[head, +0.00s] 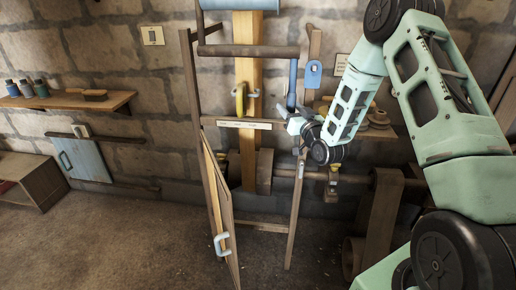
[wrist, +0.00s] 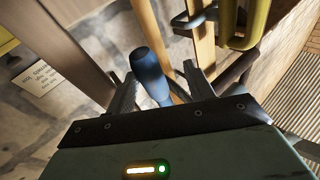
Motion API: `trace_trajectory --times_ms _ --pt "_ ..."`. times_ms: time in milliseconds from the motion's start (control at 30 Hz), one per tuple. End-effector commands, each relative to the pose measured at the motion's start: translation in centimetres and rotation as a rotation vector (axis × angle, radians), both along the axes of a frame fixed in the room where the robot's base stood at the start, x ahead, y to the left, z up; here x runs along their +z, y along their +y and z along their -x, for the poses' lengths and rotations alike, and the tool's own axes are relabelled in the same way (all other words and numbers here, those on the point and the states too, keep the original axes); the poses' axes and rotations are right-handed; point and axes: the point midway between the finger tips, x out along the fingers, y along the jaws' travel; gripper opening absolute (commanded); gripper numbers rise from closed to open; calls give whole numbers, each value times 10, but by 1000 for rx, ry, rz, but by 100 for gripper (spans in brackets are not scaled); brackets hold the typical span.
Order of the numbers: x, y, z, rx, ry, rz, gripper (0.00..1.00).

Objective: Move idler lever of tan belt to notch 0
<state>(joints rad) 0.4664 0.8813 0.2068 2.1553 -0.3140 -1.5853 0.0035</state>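A lever with a dark blue grip (head: 292,84) hangs in front of the wooden frame; which belt it serves cannot be told. My gripper (head: 293,122) is at its lower end in the head view. In the wrist view the blue grip (wrist: 150,75) stands between the two spread fingers of my gripper (wrist: 158,85), with gaps on both sides, so the gripper is open. A tan vertical strip (head: 248,60), perhaps the tan belt, runs behind the frame. No notch can be made out; a label (head: 243,123) on the crossbar is too small to read.
A yellow handle (head: 240,98) sits left of the blue grip and is close by in the wrist view (wrist: 240,25). A wooden door (head: 220,210) stands ajar below. A blue tag (head: 313,73) hangs to the right. The floor at left is clear.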

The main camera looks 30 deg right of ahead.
Motion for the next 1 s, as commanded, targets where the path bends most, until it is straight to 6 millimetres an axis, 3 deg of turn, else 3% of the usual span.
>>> trace_trajectory --times_ms 33,600,1000 --pt "8 4 3 4 17 -13 50" --pt "15 22 30 6 172 -118 50" --pt "7 23 97 4 170 -115 50"
